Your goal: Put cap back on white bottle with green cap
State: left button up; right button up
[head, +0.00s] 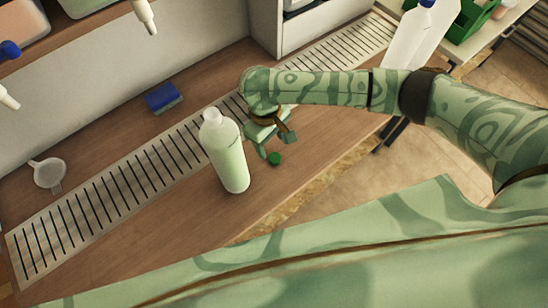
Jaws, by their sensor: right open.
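A white bottle (226,158) with a pale green tint stands upright on the wooden counter (172,222). Its white neck is bare at the top. A small green cap (274,158) lies on the counter just right of the bottle. My right gripper (270,150) is pointed down over the cap, its fingers apart. The cap shows at the fingertips, and I cannot tell whether they touch it. My left gripper is not in view.
A slotted metal drain strip (125,182) runs along the counter behind the bottle. A blue sponge (163,97) and a white strainer-like item (48,174) lie near the back wall. A white bottle with a blue cap (412,35) and a green crate (472,22) are at upper right.

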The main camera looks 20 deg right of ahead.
aim_at(275, 157)
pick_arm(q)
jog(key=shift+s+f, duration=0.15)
pick_arm(e)
jog(key=shift+f, duration=0.2)
jog(key=f+b, duration=0.1)
jog(key=f, duration=0.1)
jog(key=s+f+b, duration=0.1)
jog(key=f+b, duration=0.1)
jog(key=shift+d+f, duration=0.2)
jog(key=shift+f, duration=0.05)
jog(key=shift+f+b, duration=0.4)
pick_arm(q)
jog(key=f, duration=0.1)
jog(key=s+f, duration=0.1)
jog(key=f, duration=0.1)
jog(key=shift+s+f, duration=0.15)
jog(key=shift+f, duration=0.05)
pick_arm(e)
jog(key=shift+r, duration=0.1)
jog(key=shift+s, duration=0.1)
jog(key=c, duration=1.1)
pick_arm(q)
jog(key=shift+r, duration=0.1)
pick_arm(e)
jog(key=shift+r, duration=0.1)
jog(key=shift+c, duration=0.2)
